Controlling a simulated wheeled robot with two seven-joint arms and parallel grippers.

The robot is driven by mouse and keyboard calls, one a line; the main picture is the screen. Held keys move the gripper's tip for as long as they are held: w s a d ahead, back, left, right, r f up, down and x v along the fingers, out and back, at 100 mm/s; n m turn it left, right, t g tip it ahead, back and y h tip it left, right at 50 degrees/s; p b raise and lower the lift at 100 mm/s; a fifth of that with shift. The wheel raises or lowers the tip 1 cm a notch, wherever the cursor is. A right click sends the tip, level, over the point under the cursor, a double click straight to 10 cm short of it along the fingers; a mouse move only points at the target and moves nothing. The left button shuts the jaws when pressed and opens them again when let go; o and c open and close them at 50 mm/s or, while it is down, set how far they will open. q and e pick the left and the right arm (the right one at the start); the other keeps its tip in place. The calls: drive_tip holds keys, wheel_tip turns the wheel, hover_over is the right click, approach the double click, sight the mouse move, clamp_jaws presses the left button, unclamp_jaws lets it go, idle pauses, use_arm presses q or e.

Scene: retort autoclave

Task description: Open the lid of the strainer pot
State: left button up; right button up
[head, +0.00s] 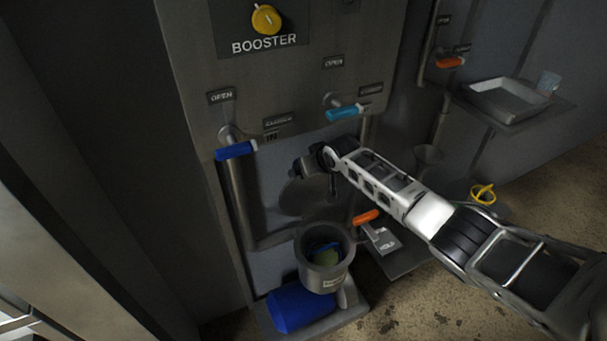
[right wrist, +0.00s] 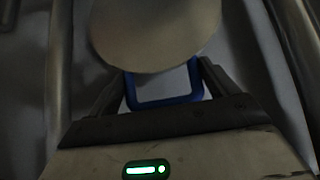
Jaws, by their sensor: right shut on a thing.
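The strainer pot (head: 325,278) is a grey metal cup low on the panel, with its top uncovered. Something bluish and green-yellow (head: 325,254) lies inside. The lid (head: 303,199) is a round grey disc, tilted up above and behind the pot's mouth. In the right wrist view the lid (right wrist: 155,30) fills the top centre, with a blue loop handle (right wrist: 166,101) below it. My right gripper (head: 305,168) is at the lid's upper edge, its fingers shut on the blue handle. My left gripper is not in view.
Above are two valve handles, dark blue (head: 236,150) and light blue (head: 345,112), and a yellow BOOSTER knob (head: 266,19). An orange handle (head: 366,217) is close right of the pot. A blue cylinder (head: 302,306) lies below. A shelf with a metal tray (head: 505,99) is at right.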

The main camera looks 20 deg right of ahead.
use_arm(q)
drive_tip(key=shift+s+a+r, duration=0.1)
use_arm(e)
drive_tip(key=shift+w+d+r, duration=0.3)
drive_tip(key=shift+w+r, duration=0.1)
drive_tip(key=shift+w, duration=0.05)
drive_tip(key=o, duration=1.1)
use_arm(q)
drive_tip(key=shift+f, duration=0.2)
use_arm(e)
drive_tip(key=shift+s+f, duration=0.1)
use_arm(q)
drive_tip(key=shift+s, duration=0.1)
use_arm(e)
drive_tip(key=shift+a+f, duration=0.1)
drive_tip(key=shift+a, duration=0.05)
drive_tip(key=shift+s, duration=0.1)
use_arm(q)
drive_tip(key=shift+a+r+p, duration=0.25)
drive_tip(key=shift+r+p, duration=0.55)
drive_tip(key=shift+p, duration=0.75)
use_arm(e)
drive_tip(key=shift+v, duration=8)
